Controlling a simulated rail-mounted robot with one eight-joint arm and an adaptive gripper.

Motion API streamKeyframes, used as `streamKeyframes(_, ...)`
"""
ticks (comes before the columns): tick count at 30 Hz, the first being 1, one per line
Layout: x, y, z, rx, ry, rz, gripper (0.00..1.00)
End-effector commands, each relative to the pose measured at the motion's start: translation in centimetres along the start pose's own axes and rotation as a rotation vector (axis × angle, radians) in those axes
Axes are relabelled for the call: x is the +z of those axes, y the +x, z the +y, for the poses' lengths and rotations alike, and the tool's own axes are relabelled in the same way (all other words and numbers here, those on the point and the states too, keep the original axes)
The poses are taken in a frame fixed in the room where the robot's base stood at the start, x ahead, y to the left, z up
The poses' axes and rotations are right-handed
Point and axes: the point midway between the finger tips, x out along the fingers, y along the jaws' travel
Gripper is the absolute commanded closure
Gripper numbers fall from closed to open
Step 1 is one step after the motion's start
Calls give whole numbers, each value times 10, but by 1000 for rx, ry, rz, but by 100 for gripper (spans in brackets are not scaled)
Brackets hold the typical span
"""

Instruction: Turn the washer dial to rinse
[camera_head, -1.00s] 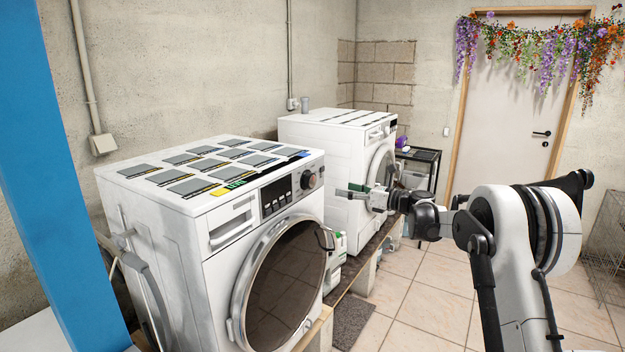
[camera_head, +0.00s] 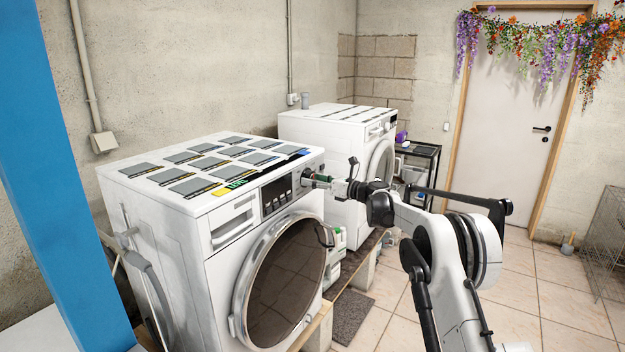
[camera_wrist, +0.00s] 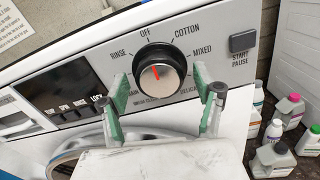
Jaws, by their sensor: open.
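The washer dial (camera_wrist: 170,82) is a round black knob with a silver face and a red pointer line. In the wrist view the pointer aims up and slightly left, toward the OFF label (camera_wrist: 146,35). The RINSE label (camera_wrist: 118,55) is to the dial's upper left. My gripper (camera_wrist: 161,82) is open, with one green-padded finger at each side of the dial. A small gap shows on both sides; I cannot tell how far the tips reach along it. In the head view my gripper (camera_head: 315,178) is at the front panel of the near washer (camera_head: 160,225) and partly covers the dial.
A START PAUSE button (camera_wrist: 243,41) is right of the dial, and a dark display (camera_wrist: 62,92) is left. A second washer (camera_head: 335,130) stands behind. Several bottles (camera_wrist: 285,125) stand to the right. The washer's round door (camera_head: 285,280) is below the panel.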

Motion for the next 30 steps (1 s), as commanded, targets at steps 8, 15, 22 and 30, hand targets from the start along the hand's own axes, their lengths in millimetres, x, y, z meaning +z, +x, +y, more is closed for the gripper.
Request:
streamKeyframes(8, 0, 7, 0, 0, 0, 0, 36)
streamKeyframes(15, 0, 6, 0, 0, 0, 0, 52)
streamKeyframes(22, 0, 6, 0, 0, 0, 0, 81)
streamKeyframes(30, -1, 6, 0, 0, -33, 0, 81)
